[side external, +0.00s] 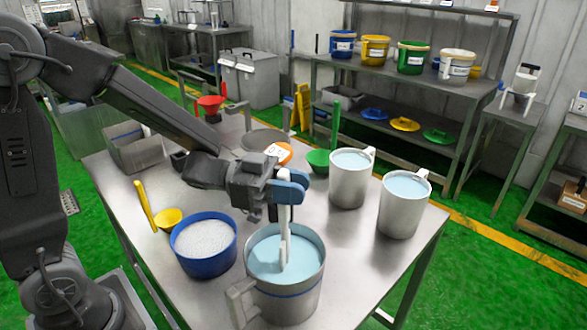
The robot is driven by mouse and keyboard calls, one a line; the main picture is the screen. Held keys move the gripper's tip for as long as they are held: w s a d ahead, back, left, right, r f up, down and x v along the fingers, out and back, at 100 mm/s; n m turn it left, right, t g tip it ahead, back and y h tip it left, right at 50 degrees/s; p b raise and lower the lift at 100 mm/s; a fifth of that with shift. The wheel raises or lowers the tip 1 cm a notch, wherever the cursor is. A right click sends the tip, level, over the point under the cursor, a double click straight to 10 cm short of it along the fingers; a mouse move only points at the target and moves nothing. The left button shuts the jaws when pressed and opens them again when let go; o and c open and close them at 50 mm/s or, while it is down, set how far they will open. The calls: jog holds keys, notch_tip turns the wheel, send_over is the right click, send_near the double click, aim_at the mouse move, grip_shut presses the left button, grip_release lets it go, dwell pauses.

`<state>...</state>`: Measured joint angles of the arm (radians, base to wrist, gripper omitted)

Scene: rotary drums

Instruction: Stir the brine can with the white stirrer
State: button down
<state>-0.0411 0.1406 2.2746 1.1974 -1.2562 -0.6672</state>
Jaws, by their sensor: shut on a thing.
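The white stirrer (284,222) stands upright, its lower end in the pale blue liquid of a steel can (289,305) with a blue band and a side handle. This can is at the front of the table; I take it for the brine can, though no label is readable. My gripper (285,190) is above the can, shut on the upper part of the stirrer. The stirrer's lower tip is hidden or hard to make out in the liquid.
A blue tub of white grains (205,262) stands just left of the can. A yellow scoop (166,218), a green scoop (318,160) and a red funnel-like scoop (210,104) are nearby. The table's right front is clear.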

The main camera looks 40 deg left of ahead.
notch_tip(320, 180, down, 9)
jog(key=shift+r, duration=0.2)
dwell(0.4)
jog(key=shift+a, duration=0.1)
dwell(0.3)
